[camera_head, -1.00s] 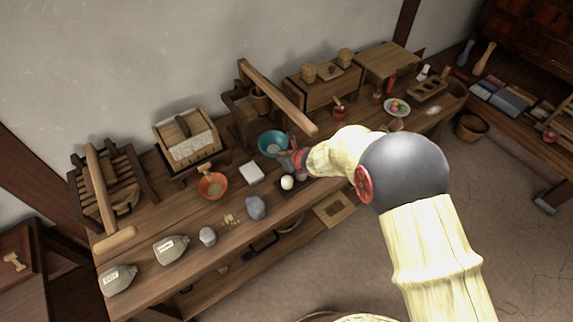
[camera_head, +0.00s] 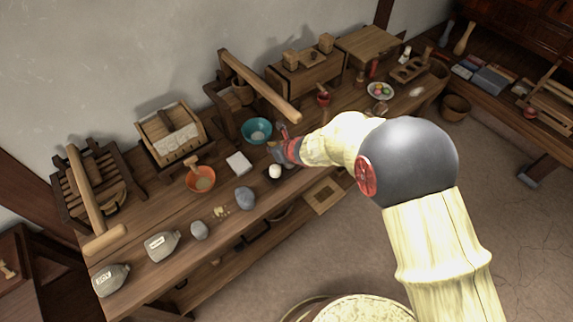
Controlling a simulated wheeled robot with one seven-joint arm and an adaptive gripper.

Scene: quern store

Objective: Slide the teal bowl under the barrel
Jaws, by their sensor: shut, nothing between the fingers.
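The teal bowl (camera_head: 257,130) stands upright on the long wooden bench, with something pale inside it. Behind it and slightly left, a small wooden barrel (camera_head: 241,93) sits in a wooden frame under a long slanting beam. The bowl is in front of the barrel, not under it. My gripper (camera_head: 277,150) is shut and empty, low over the bench, just right of and in front of the bowl. Whether it touches the bowl I cannot tell. My wrist and forearm hide part of the bench to the right.
The slanting beam (camera_head: 270,90) reaches forward to the right of the bowl. A white block (camera_head: 239,163) and an orange bowl (camera_head: 201,179) lie to the left. A white egg-like thing (camera_head: 275,171) is just in front of my gripper. A red cup (camera_head: 323,98) stands behind right.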

